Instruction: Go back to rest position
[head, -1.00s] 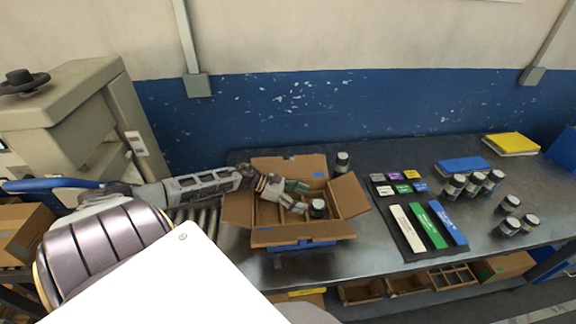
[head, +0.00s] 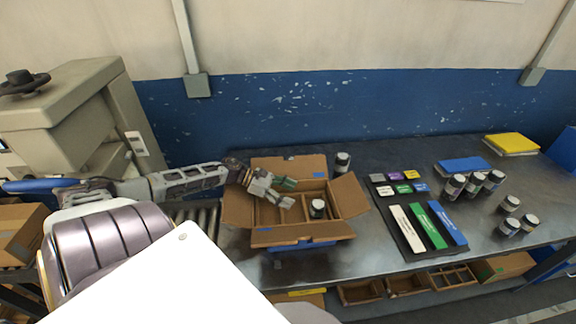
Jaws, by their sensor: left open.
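My left gripper (head: 286,193) is open and empty, above the left part of an open cardboard box (head: 290,236). Its arm comes in from the left, low over the box's left flap. My right gripper is not in view.
Another jar (head: 342,162) stands behind the box. To the right lie small coloured blocks (head: 403,188), long white, green and blue bars (head: 429,224), several jars (head: 474,184) and a blue folder (head: 463,165). A wrapper machine (head: 70,110) stands at left.

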